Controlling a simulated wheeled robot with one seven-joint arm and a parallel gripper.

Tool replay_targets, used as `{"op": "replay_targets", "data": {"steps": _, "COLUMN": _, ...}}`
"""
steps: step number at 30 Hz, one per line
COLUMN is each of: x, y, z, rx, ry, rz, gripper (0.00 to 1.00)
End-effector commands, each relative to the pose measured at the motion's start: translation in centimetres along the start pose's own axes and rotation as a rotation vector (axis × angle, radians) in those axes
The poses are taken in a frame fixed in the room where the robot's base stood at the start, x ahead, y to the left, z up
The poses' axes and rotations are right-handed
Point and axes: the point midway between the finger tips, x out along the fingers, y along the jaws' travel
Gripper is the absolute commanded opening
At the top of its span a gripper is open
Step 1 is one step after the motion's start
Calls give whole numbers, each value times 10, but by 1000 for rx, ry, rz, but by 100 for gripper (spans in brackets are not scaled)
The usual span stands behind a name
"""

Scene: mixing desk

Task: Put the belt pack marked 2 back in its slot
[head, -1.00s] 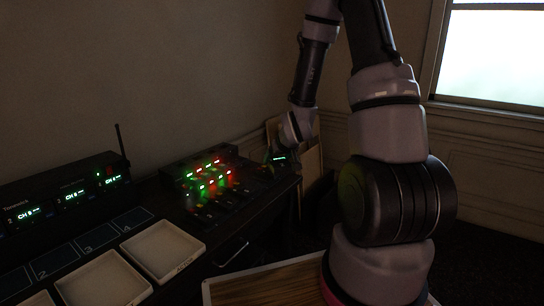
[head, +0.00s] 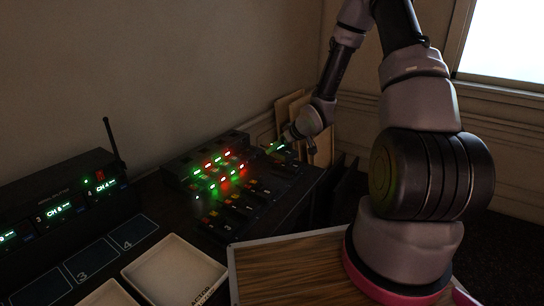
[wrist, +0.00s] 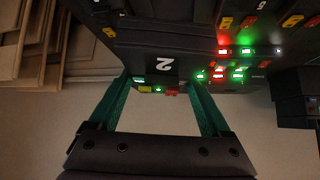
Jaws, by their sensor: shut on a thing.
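The belt pack marked 2 (wrist: 150,62) is dark, with an upside-down white 2 and small green and red lights on the edge nearest me in the wrist view. My gripper (wrist: 160,88) has its green fingers shut on it, one at each side. In the head view my gripper (head: 284,147) is small and dim beyond the mixer's far right corner, and the pack's lights barely show there. Numbered slots lie at the desk's left. The slots marked 3 (head: 88,263) and 4 (head: 131,231) look empty; the label 2 is not in view.
The mixer (head: 243,208), with lit buttons, lies close to the gripper. A receiver rack with an antenna (head: 65,200) stands at the left behind the slots. White trays (head: 172,270) lie in front. Brown boards (head: 292,112) lean at the wall behind the gripper.

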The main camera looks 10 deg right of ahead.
Motion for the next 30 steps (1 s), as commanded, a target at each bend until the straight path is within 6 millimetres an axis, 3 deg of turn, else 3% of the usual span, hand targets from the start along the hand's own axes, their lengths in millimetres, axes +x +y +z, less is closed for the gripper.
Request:
{"op": "replay_targets", "data": {"steps": 1, "x": 13, "y": -2, "z": 4, "rx": -36, "ry": 0, "rz": -38, "gripper": 9}}
{"op": "replay_targets", "data": {"steps": 6, "x": 37, "y": -10, "z": 10, "rx": -142, "ry": 9, "rz": -127, "gripper": 9}}
{"op": "replay_targets", "data": {"steps": 17, "x": 54, "y": -13, "z": 21, "rx": -186, "ry": 13, "rz": -162, "gripper": 9}}
{"op": "replay_targets", "data": {"steps": 30, "x": 84, "y": -12, "z": 50, "rx": -185, "ry": 13, "rz": -162, "gripper": 9}}
